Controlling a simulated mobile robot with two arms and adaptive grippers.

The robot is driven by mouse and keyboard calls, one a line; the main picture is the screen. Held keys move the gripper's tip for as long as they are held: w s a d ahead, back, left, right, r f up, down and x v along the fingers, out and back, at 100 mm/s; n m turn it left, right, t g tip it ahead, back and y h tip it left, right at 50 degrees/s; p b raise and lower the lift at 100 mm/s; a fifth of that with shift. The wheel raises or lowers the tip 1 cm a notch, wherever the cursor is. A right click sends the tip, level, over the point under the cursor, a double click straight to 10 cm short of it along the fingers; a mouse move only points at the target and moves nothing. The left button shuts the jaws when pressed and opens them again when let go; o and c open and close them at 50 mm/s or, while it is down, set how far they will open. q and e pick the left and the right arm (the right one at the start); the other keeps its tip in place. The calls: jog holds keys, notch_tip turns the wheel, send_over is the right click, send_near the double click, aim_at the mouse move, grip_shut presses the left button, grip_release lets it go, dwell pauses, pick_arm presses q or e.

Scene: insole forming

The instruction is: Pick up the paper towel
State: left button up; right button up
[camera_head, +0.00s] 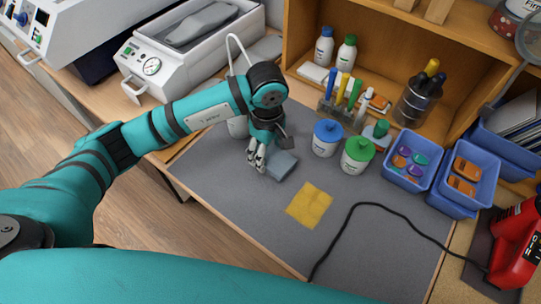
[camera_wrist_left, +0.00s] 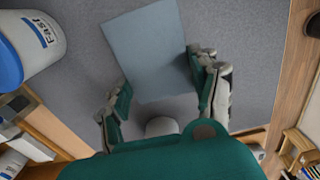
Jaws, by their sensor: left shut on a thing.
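The blue-grey square paper towel (camera_head: 284,165) is at the fingertips of my left gripper (camera_head: 261,164), low over the grey mat in the head view. In the left wrist view the towel (camera_wrist_left: 146,45) lies between the two fingers of the left gripper (camera_wrist_left: 162,85), its near edge held between them. The left gripper is shut on it. I cannot tell whether the towel still touches the mat. My right gripper is not in view.
A yellow cloth (camera_head: 310,205) lies flat on the grey mat (camera_head: 225,185). A blue-lidded jar (camera_head: 327,139) and a green-lidded jar (camera_head: 357,155) stand right of the towel. Blue bins (camera_head: 411,160) are further right. A black cable (camera_head: 400,218) crosses the mat to a red tool (camera_head: 517,245).

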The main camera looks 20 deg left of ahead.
pick_arm(q)
jog(key=s+a+b, duration=0.1)
jog(key=s, duration=0.3)
jog(key=s+a+b, duration=0.1)
jog(key=s, duration=0.3)
jog(key=s+a+b, duration=0.1)
jog(key=s+b, duration=0.1)
jog(key=s, duration=0.3)
jog(key=shift+a+r, duration=0.2)
jog(key=shift+r, duration=0.2)
jog(key=shift+s+a+r, duration=0.2)
jog(key=shift+s, duration=0.55)
jog(key=shift+o, duration=0.2)
jog(key=c, duration=0.3)
jog(key=shift+w, duration=0.1)
jog(key=shift+c, duration=0.2)
